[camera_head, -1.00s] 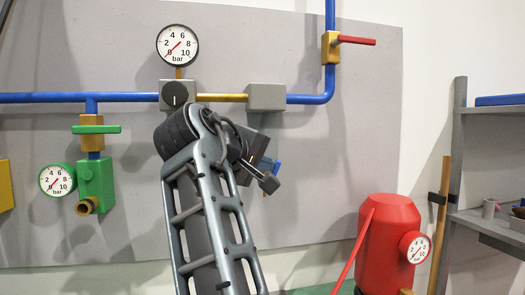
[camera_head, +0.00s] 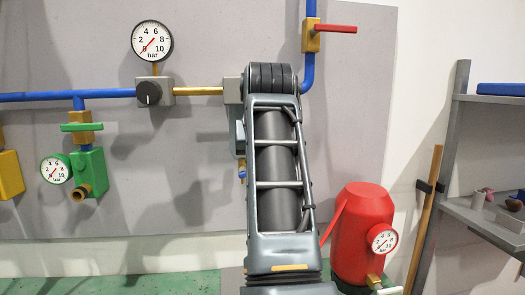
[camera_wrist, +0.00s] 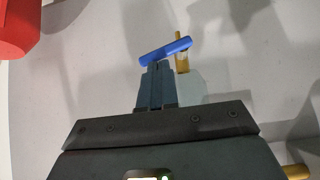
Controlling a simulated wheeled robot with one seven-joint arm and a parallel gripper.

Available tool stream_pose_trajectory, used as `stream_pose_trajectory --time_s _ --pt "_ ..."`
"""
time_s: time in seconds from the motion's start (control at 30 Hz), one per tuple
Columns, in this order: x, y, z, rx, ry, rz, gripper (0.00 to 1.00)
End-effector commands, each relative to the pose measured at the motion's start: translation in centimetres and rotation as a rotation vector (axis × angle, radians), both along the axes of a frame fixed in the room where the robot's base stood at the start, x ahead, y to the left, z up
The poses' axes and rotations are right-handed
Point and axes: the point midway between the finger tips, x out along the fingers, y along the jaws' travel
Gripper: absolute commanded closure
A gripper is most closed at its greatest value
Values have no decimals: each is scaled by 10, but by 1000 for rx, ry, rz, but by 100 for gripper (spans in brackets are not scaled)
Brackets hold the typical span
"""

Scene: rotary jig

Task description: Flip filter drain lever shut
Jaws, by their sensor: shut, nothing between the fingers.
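The blue drain lever (camera_wrist: 166,50) shows in the wrist view, slanting up to the right, beside a thin brass stem (camera_wrist: 181,50). A pale, partly see-through body (camera_wrist: 190,86), likely the filter bowl, lies behind my fingers. My gripper (camera_wrist: 157,66) is shut and empty, its fingertips right at the lever's left half. I cannot tell if they touch it. In the head view only a small blue and brass bit (camera_head: 242,174) shows beside my arm, under the grey filter housing (camera_head: 232,91). My arm hides the rest and my gripper there.
A red tank (camera_head: 362,238) with a gauge stands on the floor at right; it also shows in the wrist view (camera_wrist: 15,25). A red-handled valve (camera_head: 311,36) is above. A green valve (camera_head: 88,170) is at left. A shelf (camera_head: 485,215) stands at far right.

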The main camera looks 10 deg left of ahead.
Motion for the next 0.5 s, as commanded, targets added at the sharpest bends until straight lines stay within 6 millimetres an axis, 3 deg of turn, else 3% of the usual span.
stream_pose_trajectory --time_s 0.5 --pt "0 0 10 -1 0 1 100"
